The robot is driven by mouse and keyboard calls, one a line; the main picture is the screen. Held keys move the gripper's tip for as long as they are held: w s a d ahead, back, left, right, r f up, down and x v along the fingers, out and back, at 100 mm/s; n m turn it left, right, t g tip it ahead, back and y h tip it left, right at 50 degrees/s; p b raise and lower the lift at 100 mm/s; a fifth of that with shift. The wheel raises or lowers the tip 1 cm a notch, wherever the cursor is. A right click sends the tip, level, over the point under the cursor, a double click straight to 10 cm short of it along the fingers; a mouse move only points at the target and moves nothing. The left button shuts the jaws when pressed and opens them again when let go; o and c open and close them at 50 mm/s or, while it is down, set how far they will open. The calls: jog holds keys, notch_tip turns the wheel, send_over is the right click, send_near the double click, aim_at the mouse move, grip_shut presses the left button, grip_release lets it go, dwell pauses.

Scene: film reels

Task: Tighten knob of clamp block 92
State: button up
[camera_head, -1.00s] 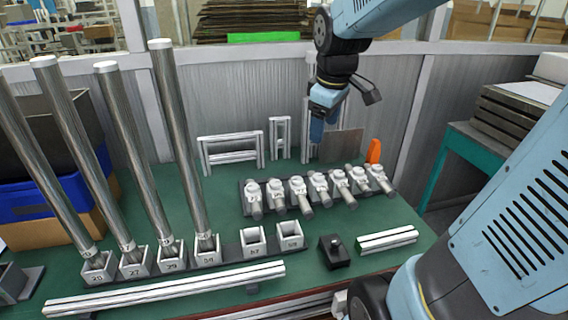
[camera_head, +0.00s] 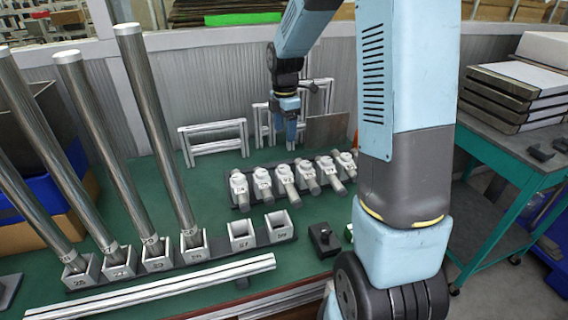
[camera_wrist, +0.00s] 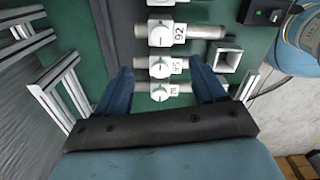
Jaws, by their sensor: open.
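Clamp block 92 (camera_wrist: 165,33) is in the upper middle of the wrist view. It is white, with a round marked face on its left half and a grey cylinder pointing right. In the head view the clamp blocks stand in a row, and the third from the left (camera_head: 285,179) appears to be 92, though its label is small. My gripper (camera_wrist: 163,72) is open and empty, with its two blue fingers spread on either side of the lower clamp blocks. Block 92 lies just beyond the fingertips. In the head view my gripper (camera_head: 290,132) hangs above and behind the row.
Tall metal tubes (camera_head: 150,135) stand in numbered holders at the left. Empty square holders (camera_head: 242,236) and a black box (camera_head: 322,240) lie in front of the row. White frames (camera_head: 215,137) stand behind. A teal side table (camera_head: 500,150) is at the right.

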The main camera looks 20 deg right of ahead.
aim_at(285, 167)
notch_tip(285, 167, down, 14)
jog(key=shift+r, duration=0.1)
dwell(0.5)
jog(key=shift+c, duration=0.3)
jog(key=c, duration=1)
